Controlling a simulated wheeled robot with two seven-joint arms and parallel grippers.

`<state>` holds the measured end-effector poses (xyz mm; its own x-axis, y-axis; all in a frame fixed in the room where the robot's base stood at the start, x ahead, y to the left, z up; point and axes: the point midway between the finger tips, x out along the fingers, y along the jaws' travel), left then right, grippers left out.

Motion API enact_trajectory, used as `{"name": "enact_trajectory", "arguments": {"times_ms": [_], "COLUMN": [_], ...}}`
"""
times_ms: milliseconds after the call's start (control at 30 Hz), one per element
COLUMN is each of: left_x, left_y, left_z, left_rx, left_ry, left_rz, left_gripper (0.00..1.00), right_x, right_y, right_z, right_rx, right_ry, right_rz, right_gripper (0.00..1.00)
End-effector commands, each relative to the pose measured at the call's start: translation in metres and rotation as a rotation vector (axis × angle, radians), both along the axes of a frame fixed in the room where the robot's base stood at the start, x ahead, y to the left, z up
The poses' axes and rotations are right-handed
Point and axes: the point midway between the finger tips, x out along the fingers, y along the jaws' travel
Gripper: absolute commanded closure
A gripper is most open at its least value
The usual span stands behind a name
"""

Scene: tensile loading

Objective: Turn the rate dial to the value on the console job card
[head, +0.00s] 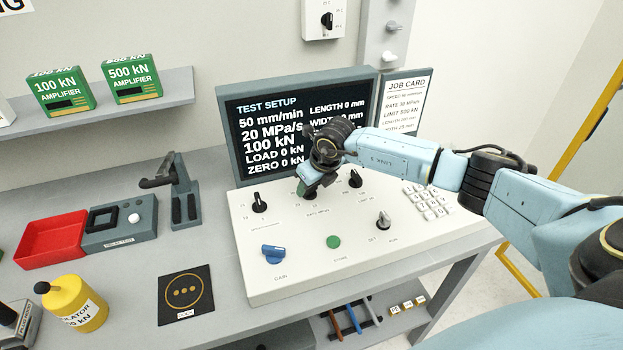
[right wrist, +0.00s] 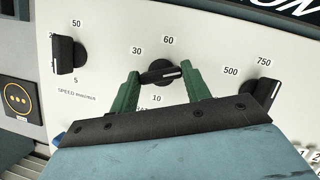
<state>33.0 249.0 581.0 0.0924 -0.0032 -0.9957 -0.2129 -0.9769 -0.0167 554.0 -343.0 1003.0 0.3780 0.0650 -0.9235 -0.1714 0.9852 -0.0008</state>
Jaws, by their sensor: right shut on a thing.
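My right gripper (head: 304,188) comes down onto the console (head: 285,282) at the rate dial, which it mostly hides in the head view. In the right wrist view its green fingers (right wrist: 160,75) are shut on the black rate dial (right wrist: 158,75), one on each side. The dial's white line points right, toward the right finger. The labels 30, 60 and 10 show around it. The job card (head: 405,98) reads RATE 30 MPa/s. The screen (head: 285,160) reads 20 MPa/s. My left gripper is not in view.
The speed dial (right wrist: 66,55) stands left of the rate dial and the limit dial (right wrist: 264,92) right of it. A blue gain knob (head: 273,254), a green button (head: 333,242) and a keypad (head: 427,202) share the console. A red tray (head: 50,243) lies far left.

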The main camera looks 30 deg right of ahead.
Motion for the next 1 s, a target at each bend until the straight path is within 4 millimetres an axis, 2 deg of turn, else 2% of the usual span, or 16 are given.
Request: {"name": "enact_trajectory", "arguments": {"times_ms": [233, 600, 1000], "left_x": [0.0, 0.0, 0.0], "left_y": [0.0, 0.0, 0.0], "left_z": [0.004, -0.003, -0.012], "left_rx": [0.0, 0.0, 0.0], "left_ry": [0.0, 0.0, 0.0], "left_rz": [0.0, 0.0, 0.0], "left_gripper": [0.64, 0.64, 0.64], "right_x": [0.001, 0.001, 0.002], "right_y": [0.002, 0.004, 0.005], "right_z": [0.001, 0.0, 0.0], "right_rx": [0.001, 0.002, 0.003], "right_ry": [-0.001, 0.0, -0.001], "right_rz": [-0.234, -0.58, -0.848], "right_gripper": [0.76, 0.76, 0.76]}}
